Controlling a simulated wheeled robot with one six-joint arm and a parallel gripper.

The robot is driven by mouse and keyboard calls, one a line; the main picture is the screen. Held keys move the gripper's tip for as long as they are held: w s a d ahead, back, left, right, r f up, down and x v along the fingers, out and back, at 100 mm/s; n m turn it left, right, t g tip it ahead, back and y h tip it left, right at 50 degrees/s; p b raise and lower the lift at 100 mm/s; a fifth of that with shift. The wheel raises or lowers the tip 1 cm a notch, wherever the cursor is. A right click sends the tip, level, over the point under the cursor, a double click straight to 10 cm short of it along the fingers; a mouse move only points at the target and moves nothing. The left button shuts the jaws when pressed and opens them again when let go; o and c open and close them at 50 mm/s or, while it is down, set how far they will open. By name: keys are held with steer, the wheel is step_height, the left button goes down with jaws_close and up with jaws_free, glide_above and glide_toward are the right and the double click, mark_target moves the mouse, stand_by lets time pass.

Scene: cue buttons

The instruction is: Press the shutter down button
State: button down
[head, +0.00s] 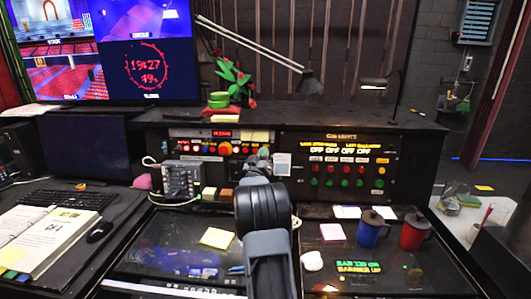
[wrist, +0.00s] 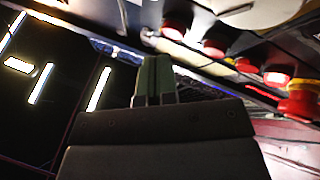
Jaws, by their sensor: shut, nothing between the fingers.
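My gripper (head: 259,158) reaches toward the console's left panel (head: 188,133) in the head view, and my arm hides part of the desk and panel behind it. In the wrist view my gripper (wrist: 153,80) has its fingers together with nothing between them. Several red buttons (wrist: 278,76) run along the upper right of that view, to the right of the fingers and apart from them in the picture. In the head view the left panel carries a row of small red, yellow and orange controls. I cannot read which one is the shutter down button.
The cue lights panel (head: 340,172) with red and green buttons stands to the right. A grey box (head: 180,180) with a cable sits at the left panel's foot. A blue mug (head: 371,230) and a red mug (head: 414,232) stand on the right desk.

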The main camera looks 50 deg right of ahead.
steer(key=shift+w+d+f, duration=0.1)
stand_by(0.7)
steer(key=shift+w+d+b, duration=0.15)
steer(key=shift+d+b, duration=0.05)
steer(key=shift+b, duration=0.25)
